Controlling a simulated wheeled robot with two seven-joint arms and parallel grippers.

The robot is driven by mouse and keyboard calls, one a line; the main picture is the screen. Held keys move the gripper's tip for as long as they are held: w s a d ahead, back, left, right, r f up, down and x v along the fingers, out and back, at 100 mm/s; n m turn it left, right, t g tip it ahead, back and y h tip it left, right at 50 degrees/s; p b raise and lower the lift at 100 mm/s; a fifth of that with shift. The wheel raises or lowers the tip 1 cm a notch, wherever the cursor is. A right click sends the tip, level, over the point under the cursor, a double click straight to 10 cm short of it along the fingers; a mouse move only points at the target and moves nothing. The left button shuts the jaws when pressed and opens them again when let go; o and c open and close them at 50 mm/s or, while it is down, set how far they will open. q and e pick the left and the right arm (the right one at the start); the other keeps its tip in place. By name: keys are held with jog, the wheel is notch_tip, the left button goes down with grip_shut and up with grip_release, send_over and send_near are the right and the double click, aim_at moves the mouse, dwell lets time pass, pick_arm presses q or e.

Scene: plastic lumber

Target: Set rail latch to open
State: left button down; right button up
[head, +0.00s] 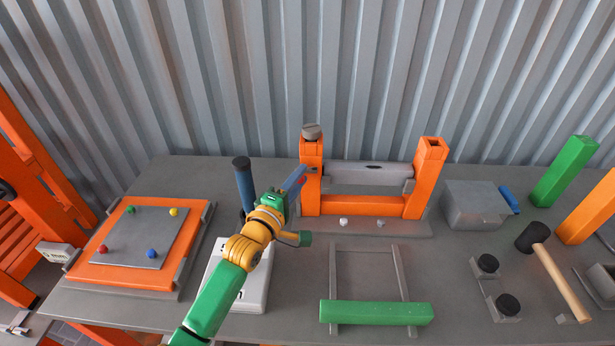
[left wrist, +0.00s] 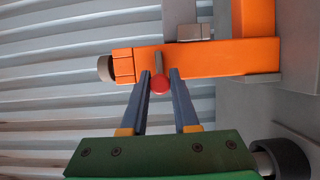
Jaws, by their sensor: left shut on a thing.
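An orange frame (head: 360,206) with two posts stands at the back middle of the table, with a grey rail (head: 365,175) spanning between the posts. The rail latch is a small grey pin with a red knob on the left post; the red knob (left wrist: 160,86) shows clearly in the left wrist view and partly in the head view (head: 303,180). My left gripper (head: 300,178) has its blue-grey fingers on either side of the knob, shut on it. The fingertips (left wrist: 161,78) lie against the orange post's face. My right gripper is not in view.
A blue-handled upright tool (head: 244,186) stands close left of my left gripper. An orange board (head: 187,240) with coloured knobs lies at left. A green beam (head: 376,313) lies in front, and a grey box (head: 474,204) and mallet (head: 560,281) are at right.

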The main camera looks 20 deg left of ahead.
pick_arm(q)
jog(key=shift+a+r, duration=0.1)
jog(key=shift+r, duration=0.05)
jog(key=c, duration=0.8)
grip_release()
jog(key=shift+o, duration=0.6)
jog(key=shift+a, duration=0.2)
jog(key=s, duration=0.7)
jog(key=shift+a+b, duration=0.4)
jog(key=shift+b, duration=0.05)
